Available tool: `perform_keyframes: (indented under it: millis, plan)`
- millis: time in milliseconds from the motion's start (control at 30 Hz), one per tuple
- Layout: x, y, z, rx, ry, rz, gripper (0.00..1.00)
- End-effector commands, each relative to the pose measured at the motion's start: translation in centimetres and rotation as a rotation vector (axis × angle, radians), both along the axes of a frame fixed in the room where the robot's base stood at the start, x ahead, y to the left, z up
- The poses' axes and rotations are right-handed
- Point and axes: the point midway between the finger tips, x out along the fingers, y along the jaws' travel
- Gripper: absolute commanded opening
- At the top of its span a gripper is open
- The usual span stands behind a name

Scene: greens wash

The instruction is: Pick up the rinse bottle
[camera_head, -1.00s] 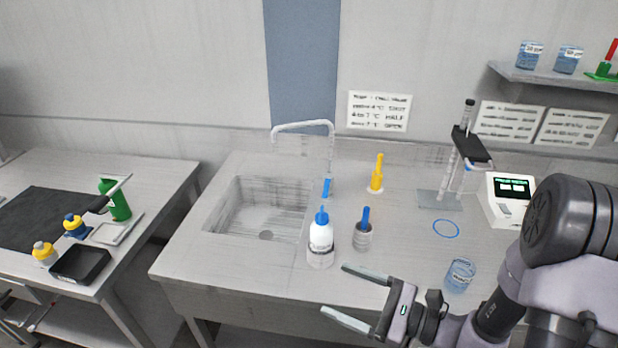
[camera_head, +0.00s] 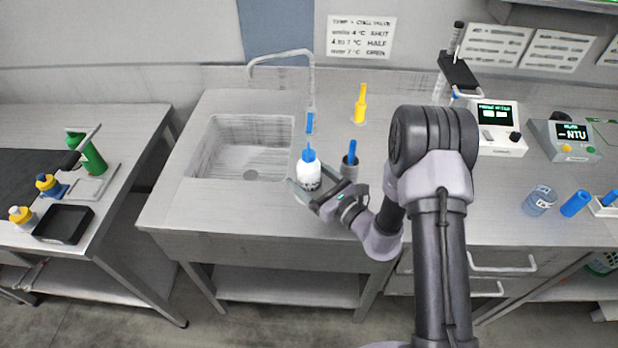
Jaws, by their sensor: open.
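The rinse bottle (camera_head: 308,174), white with a blue cap and nozzle, stands upright on the steel counter at the right of the sink. My gripper (camera_head: 302,190) is open at the bottle, with its fingers reaching around the lower part of the body. One finger shows at the bottle's left side; the other is mostly hidden. I cannot tell whether the fingers touch the bottle.
A dark grey container with a blue handle (camera_head: 350,160) stands close at the right, just behind my gripper. The sink (camera_head: 245,150) and its faucet (camera_head: 281,55) lie left and behind.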

Motion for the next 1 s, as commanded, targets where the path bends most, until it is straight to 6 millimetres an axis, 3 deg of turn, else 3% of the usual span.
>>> perform_keyframes:
  millis: [133, 367, 767, 1000]
  plan:
    - [1.6, 1.7, 0.0, 0.000, 0.000, 0.002, 0.79]
    - [1.9, 1.9, 0.0, -0.001, 0.001, 0.000, 0.79]
    - [1.9, 1.9, 0.0, -0.001, 0.001, 0.001, 0.02]
    - [1.9, 1.8, 0.4, 0.000, 0.000, 0.001, 0.00]
